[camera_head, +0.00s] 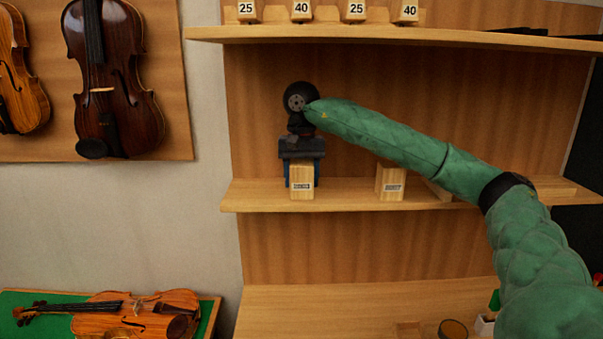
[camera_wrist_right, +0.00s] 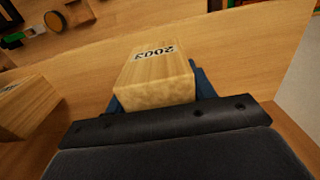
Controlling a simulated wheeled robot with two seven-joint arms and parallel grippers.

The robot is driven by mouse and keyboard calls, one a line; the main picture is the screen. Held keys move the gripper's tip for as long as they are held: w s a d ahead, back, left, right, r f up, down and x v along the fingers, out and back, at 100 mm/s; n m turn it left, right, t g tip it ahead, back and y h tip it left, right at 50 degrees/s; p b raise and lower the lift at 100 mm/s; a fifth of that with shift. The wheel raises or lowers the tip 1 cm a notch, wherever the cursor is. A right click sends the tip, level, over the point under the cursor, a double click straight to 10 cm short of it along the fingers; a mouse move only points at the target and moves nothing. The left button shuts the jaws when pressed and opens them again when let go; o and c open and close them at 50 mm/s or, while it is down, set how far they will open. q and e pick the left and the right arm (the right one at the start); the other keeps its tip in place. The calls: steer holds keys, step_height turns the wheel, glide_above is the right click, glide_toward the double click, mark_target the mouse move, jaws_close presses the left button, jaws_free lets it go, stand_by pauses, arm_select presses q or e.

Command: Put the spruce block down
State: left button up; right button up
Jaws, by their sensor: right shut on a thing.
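The spruce block (camera_head: 303,193) is a pale wood block with a small dark-lettered label on its front. My right gripper (camera_head: 302,175) is shut on it, with blue fingers on both sides. The block is upright at the left part of the middle shelf (camera_head: 345,196). Its lower end is at shelf height, but I cannot tell whether it touches. In the right wrist view the block (camera_wrist_right: 155,75) sits between the fingers, with a label that looks like "2003". My left gripper is not in view.
A second labelled wood block (camera_head: 391,182) stands on the same shelf to the right, with clear shelf between. Another pale piece lies farther right, behind my arm. An upper shelf (camera_head: 400,36) holds numbered blocks. Violins hang at left; one lies on a green mat (camera_head: 211,312) below.

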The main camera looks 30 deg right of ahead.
steer(key=shift+f, duration=0.1)
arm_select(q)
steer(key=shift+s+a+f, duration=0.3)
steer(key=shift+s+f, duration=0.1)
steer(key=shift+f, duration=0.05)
arm_select(e)
steer(key=shift+f, duration=0.1)
steer(key=shift+f, duration=0.1)
steer(key=o, duration=1.1)
steer(key=shift+c, duration=0.2)
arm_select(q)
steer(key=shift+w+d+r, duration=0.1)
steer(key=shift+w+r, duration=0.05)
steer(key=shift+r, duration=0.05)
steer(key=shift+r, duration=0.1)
